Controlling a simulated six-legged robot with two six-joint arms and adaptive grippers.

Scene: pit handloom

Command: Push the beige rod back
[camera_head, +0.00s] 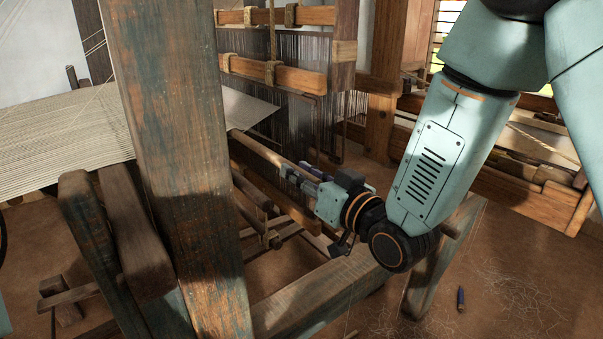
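A beige rod (256,149) slants from behind the big wooden post down to the right, in front of the loom's hanging threads. My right gripper (291,174) is at the rod's near right end, with its fingers pointing left along the rod. The fingertips overlap the rod's end in the picture. I cannot tell whether they grip it, touch it or are just in front of it. The finger gap is too small to make out. The rod's far left end is hidden behind the post. My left gripper is not in view.
A thick wooden post (178,150) fills the left-centre foreground. Cream warp threads (60,135) stretch to its left. The heddle frame (280,78) hangs behind the rod. A low wooden beam (325,293) crosses below my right arm. A small blue object (461,299) lies on the floor.

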